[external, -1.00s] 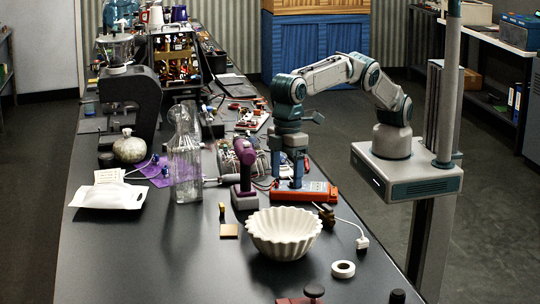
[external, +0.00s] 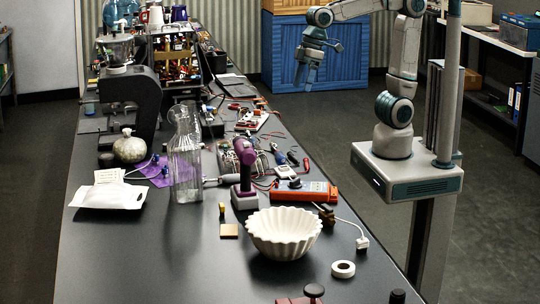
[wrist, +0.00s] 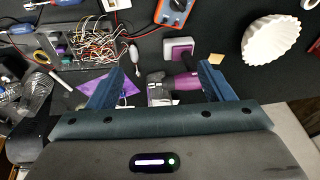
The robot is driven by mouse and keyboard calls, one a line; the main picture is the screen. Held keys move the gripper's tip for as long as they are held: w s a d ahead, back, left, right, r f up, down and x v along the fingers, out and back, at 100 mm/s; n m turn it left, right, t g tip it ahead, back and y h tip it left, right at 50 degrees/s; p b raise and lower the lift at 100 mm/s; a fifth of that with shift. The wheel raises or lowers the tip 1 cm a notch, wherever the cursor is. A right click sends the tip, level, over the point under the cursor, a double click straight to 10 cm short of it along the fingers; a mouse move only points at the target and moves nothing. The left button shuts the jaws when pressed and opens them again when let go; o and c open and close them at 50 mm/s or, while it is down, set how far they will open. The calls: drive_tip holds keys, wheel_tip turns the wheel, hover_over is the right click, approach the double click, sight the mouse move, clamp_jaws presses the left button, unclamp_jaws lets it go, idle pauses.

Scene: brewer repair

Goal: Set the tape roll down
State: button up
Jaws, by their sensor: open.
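A white tape roll (external: 343,275) lies flat on the dark bench near its right edge, right of the white fluted bowl. It shows cut off at the top right corner of the wrist view (wrist: 308,4). My gripper (external: 309,78) is open and empty, raised high above the bench, well away from the white roll.
The fluted bowl (external: 284,240), purple tool (external: 245,172), orange multimeter (external: 305,191) and clear bottle (external: 185,160) stand on the bench. Loose wires and an electronics box (wrist: 85,42) crowd the middle. The front left of the bench is bare.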

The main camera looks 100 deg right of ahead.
drive_tip(key=s+d+f, duration=0.3)
drive_tip(key=s, duration=0.3)
drive_tip(key=s+d+f+t+h, duration=0.1)
drive_tip(key=s+d+f, duration=0.2)
drive_tip(key=s, duration=0.3)
drive_tip(key=shift+s+f+m, duration=0.2)
drive_tip(key=shift+f+m, duration=0.1)
